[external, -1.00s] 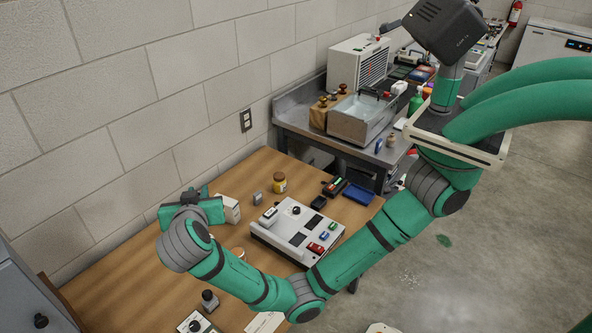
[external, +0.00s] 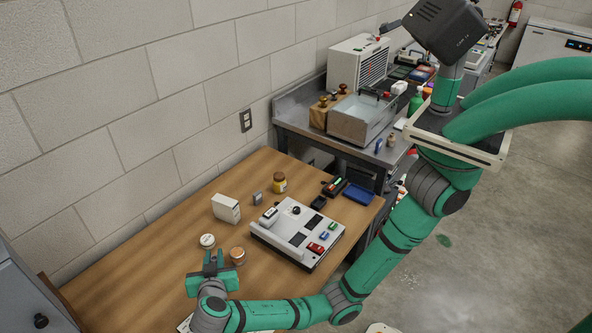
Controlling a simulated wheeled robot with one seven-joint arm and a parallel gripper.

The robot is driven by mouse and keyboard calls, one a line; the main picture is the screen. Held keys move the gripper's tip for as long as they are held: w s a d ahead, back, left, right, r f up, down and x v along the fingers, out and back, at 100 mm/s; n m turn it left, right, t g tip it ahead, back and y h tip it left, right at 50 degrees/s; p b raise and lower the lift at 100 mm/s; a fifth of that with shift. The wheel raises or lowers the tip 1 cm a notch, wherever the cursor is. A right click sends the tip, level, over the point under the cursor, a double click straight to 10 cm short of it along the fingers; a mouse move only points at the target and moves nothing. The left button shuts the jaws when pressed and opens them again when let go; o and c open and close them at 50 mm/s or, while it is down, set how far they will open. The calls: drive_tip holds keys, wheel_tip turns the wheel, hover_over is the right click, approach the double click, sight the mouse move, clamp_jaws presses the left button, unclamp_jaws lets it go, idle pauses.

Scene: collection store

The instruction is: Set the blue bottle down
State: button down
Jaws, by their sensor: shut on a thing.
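Just beyond the fingers are a white-lidded jar (external: 207,240) and an orange-brown jar (external: 238,256). A white box (external: 226,208), a yellow jar (external: 279,183) and a control panel device (external: 296,233) stand farther back. The table's left part is clear.

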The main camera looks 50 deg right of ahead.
drive_tip(key=w+a+f, duration=0.2)
drive_tip(key=w+f, duration=0.1)
drive_tip(key=w, duration=0.1)
drive_tip(key=w+a+f, duration=0.5)
drive_tip(key=w+f, duration=0.2)
drive_tip(key=shift+w+a, duration=0.25)
drive_tip(key=shift+w, duration=0.1)
drive_tip(key=shift+f, duration=1.6)
drive_tip(key=c, duration=2)
unclamp_jaws()
drive_tip(key=shift+f, duration=0.15)
drive_tip(key=o, duration=0.4)
drive_tip(key=shift+d, duration=0.1)
drive_tip(key=shift+c, duration=0.2)
